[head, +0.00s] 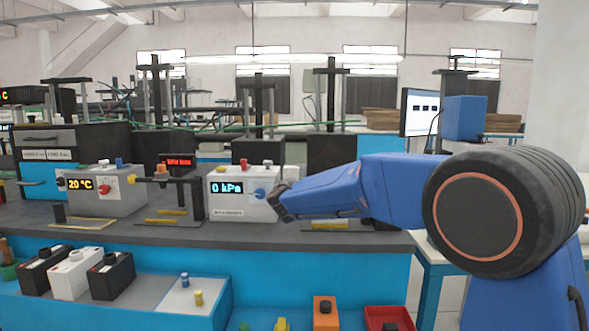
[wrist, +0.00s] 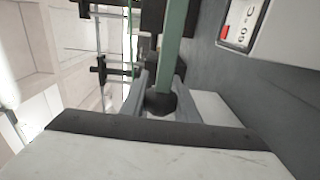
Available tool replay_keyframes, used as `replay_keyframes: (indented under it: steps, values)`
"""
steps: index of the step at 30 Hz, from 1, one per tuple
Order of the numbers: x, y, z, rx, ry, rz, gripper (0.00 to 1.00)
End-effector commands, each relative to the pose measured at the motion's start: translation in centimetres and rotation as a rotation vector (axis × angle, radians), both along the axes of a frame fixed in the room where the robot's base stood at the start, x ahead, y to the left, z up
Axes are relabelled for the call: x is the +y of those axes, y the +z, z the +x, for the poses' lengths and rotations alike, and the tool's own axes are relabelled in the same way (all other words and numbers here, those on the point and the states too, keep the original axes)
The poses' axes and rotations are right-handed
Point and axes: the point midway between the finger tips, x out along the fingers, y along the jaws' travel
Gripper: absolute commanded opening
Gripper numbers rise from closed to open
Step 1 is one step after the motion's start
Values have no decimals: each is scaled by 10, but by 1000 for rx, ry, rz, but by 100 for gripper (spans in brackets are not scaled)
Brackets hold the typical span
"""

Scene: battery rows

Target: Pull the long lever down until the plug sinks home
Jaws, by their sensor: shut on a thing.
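In the wrist view my gripper (wrist: 162,88) is shut on the dark round knob (wrist: 160,103) at the end of a long green lever (wrist: 172,48). The lever runs from the knob up out of the picture. In the head view my gripper (head: 282,202) is beside the right side of a grey box reading "0 kPa" (head: 235,207), above the bench. The lever cannot be made out in the head view. I cannot pick out the plug in either view.
A grey box reading "20 °C" (head: 105,193) stands on the dark bench (head: 270,236) to the left. The wrist view shows a pale box marked "60 °C" (wrist: 247,22) at upper right. Black, white and black batteries (head: 72,274) stand lower left. A red tray (head: 388,318) is at the front.

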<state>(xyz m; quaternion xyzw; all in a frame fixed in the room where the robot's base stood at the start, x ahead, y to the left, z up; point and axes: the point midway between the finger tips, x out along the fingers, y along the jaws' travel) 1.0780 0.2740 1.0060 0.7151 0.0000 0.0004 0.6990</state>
Motion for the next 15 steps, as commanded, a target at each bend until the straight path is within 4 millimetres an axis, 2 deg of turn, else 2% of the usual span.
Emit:
replay_keyframes:
  steps: [4, 15]
  values:
    - [0, -8, 0, 2, -1, -27, 0]
    - [0, -14, 0, 5, -1, -41, 0]
